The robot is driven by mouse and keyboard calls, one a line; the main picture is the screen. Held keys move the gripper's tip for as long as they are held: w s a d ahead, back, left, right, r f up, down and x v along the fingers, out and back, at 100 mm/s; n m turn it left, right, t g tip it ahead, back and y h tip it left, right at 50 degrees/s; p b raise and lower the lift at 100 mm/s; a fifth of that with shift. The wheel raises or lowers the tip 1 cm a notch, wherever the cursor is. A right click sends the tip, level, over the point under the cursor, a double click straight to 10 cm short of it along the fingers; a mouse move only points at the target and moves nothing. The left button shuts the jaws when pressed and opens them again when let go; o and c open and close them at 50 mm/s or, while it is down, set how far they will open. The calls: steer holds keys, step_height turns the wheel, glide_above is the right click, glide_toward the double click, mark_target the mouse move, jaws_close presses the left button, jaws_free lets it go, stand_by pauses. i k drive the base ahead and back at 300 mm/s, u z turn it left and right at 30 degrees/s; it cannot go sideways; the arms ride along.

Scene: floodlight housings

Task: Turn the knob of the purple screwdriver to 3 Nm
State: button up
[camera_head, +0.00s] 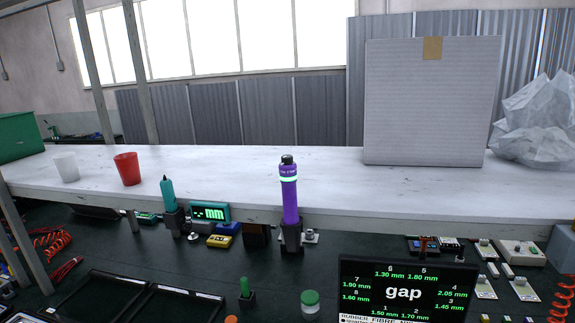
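The purple screwdriver (290,205) stands upright in a dark holder (292,237) at the middle of the bench, in front of the white shelf. Near its top is a purple band with small lettering, too small to read, above a light green ring. A black knob-like cap (287,160) sits on top. My gripper does not show in this view, so nothing of it is seen touching the screwdriver.
A teal tool (168,195) stands in a holder to the left, beside a teal "mm" display (209,212). A black "gap" screen (403,290) stands front right. A red cup (128,168), white cup (67,167) and large carton (430,100) are on the shelf (240,170).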

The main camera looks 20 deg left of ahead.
mark_target(286, 159)
steer(key=z, duration=1.8)
steer(key=k, duration=0.65)
steer(key=u, duration=1.85)
steer(key=i, duration=1)
